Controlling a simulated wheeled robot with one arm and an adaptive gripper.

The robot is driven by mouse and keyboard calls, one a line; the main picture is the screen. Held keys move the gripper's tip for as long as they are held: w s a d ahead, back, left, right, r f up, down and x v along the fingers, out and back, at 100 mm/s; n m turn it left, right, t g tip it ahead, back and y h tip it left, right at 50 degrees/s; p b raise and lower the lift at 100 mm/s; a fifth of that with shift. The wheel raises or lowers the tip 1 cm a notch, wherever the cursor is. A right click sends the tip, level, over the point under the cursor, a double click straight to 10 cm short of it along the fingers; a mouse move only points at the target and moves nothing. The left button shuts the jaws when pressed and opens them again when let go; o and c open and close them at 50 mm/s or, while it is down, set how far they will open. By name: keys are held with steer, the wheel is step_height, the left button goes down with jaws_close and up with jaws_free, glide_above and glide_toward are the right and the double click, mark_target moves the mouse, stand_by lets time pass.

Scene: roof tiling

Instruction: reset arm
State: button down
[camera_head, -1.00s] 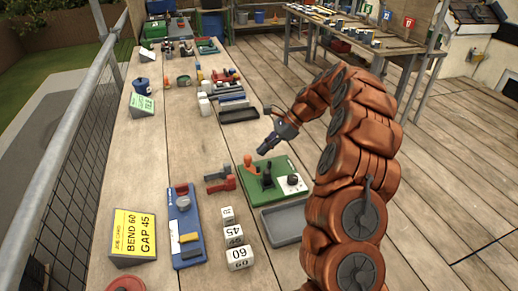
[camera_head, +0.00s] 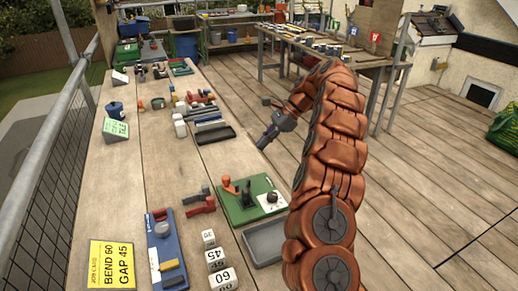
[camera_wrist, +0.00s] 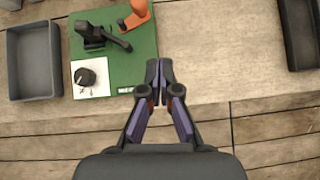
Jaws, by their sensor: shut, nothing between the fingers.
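My gripper (camera_head: 264,141) is shut and empty at the end of my copper-coloured arm. In the head view it hangs near the right edge of the long wooden bench (camera_head: 150,191), beyond the green board. In the wrist view the closed fingertips (camera_wrist: 160,70) point over the bench edge, just right of the green board (camera_wrist: 140,50). The board carries a black clamp-like tool, an orange-handled part and a white card with a black knob. The gripper appears apart from these things.
A grey tray (camera_head: 264,243) lies beside the green board, and a dark tray (camera_head: 215,134) lies farther along. A blue board (camera_head: 168,257), numbered blocks (camera_head: 217,259) and a yellow sign (camera_head: 111,264) are near the front. The deck (camera_head: 400,180) at the right is clear.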

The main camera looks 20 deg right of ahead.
steer(key=shift+d+r, duration=0.25)
steer(key=shift+r, duration=0.05)
steer(key=s+a+r+n+g+h+p, duration=0.1)
steer(key=s+a+r+n, duration=0.35)
steer(key=s+a, duration=0.4)
steer(key=s+a+r+n+g+h+p, duration=0.1)
steer(key=s+a+r+n+g, duration=0.1)
steer(key=s+a+r+n, duration=0.5)
steer(key=s+f+n+h+p, duration=0.1)
steer(key=s+f+n+h, duration=0.2)
steer(key=s, duration=1.1)
steer(key=s+f+n+h+p, duration=0.1)
steer(key=s+f+n+h, duration=0.2)
steer(key=s, duration=1.2)
step_height(320, 180, down, 3)
steer(key=shift+a+n+h, duration=0.25)
steer(key=shift+n+h, duration=0.05)
steer(key=shift+n, duration=0.55)
